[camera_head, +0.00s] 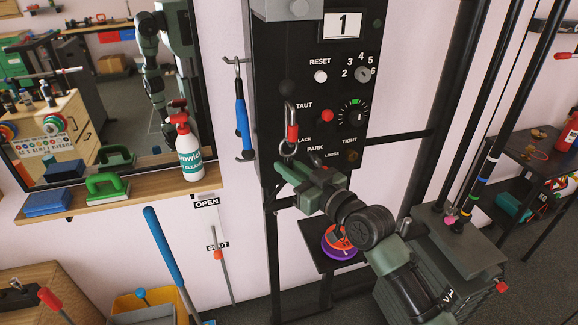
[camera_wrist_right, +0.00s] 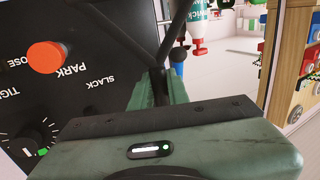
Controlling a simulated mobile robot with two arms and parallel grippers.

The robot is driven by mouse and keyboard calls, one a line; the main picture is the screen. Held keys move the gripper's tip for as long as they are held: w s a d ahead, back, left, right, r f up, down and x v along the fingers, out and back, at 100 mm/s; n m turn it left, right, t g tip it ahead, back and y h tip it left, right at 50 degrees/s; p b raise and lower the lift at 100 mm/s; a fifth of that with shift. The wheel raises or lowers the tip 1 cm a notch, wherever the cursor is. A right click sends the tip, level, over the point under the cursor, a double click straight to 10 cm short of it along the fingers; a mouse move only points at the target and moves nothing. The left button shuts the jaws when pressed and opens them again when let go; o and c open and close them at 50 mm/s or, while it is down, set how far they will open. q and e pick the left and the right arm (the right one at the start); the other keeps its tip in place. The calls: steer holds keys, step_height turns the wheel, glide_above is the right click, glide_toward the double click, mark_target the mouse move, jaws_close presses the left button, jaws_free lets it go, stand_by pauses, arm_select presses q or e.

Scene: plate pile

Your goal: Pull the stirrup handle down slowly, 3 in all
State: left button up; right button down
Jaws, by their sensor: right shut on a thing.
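My right gripper (camera_head: 284,170) is at the lower front of the black control panel (camera_head: 300,75). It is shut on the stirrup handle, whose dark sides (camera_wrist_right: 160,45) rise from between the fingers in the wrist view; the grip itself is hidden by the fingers. Above the gripper in the head view hang a metal ring (camera_head: 287,149) and a clip with a red sleeve (camera_head: 291,132). The counter (camera_head: 343,24) at the top of the panel reads 1. My left gripper is not in view.
The panel carries a white reset button (camera_head: 321,77), a red round part (camera_head: 327,116) and a dial (camera_head: 357,117). A blue-handled tool (camera_head: 242,115) hangs left of it. A shelf (camera_head: 120,203) holds a spray bottle (camera_head: 189,150). Dark posts (camera_head: 480,110) stand at right.

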steer(key=shift+f, duration=0.2)
steer(key=shift+f+b, duration=0.85)
steer(key=shift+f, duration=0.35)
steer(key=shift+f+b, duration=0.7)
steer(key=shift+f, duration=0.1)
steer(key=shift+r+p, duration=1.3)
steer(key=shift+r, duration=0.3)
steer(key=shift+r+p, duration=1)
steer(key=shift+r, duration=0.05)
